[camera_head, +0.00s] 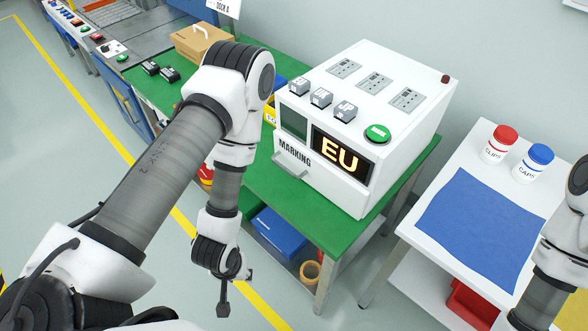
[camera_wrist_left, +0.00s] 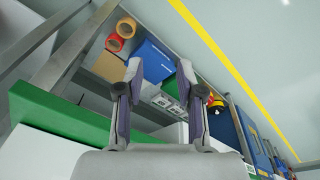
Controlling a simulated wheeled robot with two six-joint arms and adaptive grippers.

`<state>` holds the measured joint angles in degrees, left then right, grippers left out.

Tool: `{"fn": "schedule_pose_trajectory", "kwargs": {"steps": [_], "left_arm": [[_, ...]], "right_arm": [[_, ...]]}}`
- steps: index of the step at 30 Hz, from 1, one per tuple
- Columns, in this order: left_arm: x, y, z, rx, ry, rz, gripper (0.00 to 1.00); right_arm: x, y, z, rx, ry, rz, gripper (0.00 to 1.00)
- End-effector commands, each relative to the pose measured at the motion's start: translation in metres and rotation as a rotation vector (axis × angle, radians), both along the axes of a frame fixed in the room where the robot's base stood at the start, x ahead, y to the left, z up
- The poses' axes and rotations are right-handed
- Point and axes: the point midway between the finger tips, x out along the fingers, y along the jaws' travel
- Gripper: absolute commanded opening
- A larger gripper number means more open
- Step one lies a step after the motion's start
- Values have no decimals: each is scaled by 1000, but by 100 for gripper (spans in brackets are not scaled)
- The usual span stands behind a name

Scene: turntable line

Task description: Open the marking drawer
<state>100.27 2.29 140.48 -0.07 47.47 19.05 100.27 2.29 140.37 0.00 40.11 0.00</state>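The white marking machine (camera_head: 362,120) stands on a green-topped table. Its front carries the label MARKING, a lit EU display (camera_head: 340,155) and, low on the left, a grey handle (camera_head: 290,166). The marking drawer's front looks flush, without a visible gap. My left gripper (camera_head: 236,291) hangs in free space in front of the table, below and left of the handle and apart from it. In the left wrist view its two fingers (camera_wrist_left: 160,76) are spread, with nothing between them. My right arm shows at the right edge; its gripper is outside the view.
The green table edge (camera_wrist_left: 62,121) lies close beside my left gripper in the wrist view. A blue bin (camera_head: 279,232) and a tape roll (camera_head: 310,271) sit on the shelf below. A side table with a blue mat (camera_head: 480,228) stands right. The floor ahead is clear.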

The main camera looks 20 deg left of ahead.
Motion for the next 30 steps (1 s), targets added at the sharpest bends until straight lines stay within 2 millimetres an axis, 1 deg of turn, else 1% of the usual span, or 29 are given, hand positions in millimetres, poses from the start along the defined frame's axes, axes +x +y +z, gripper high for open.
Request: {"fn": "schedule_pose_trajectory", "kwargs": {"steps": [2,4,5,8,9,11,12,14,15,17,18,21,24,26,30], "left_arm": [[17,1,4,-26,-88,167,37],[39,2,2,-69,-188,329,37],[50,2,0,-94,-236,398,37],[97,5,-3,-211,-423,623,37],[115,6,-1,-263,-492,695,37],[140,9,3,-347,-591,787,37],[155,10,5,-404,-654,837,37],[177,12,10,-494,-747,899,37],[191,14,13,-553,-808,930,37],[209,16,18,-637,-899,958,37],[220,18,21,-678,-954,958,37],[236,20,28,-735,-1051,937,37],[245,22,38,-772,-1108,924,37],[248,22,45,-783,-1128,919,37],[257,23,52,-789,-1139,913,37]], "right_arm": [[0,0,0,0,0,0,82],[0,0,-11,0,-1,0,82],[0,0,-19,0,-1,0,82],[0,0,-56,0,0,0,82],[0,0,-70,0,1,0,82],[0,0,-91,0,1,0,82],[0,0,-107,0,1,0,82],[0,0,-133,0,0,0,82],[0,0,-153,0,0,0,82],[0,0,-184,0,0,0,82],[0,0,-205,0,0,0,82],[0,0,-246,0,1,0,82],[0,0,-267,0,1,0,82],[0,0,-271,0,0,0,82],[0,0,-269,0,-1,0,82]]}}
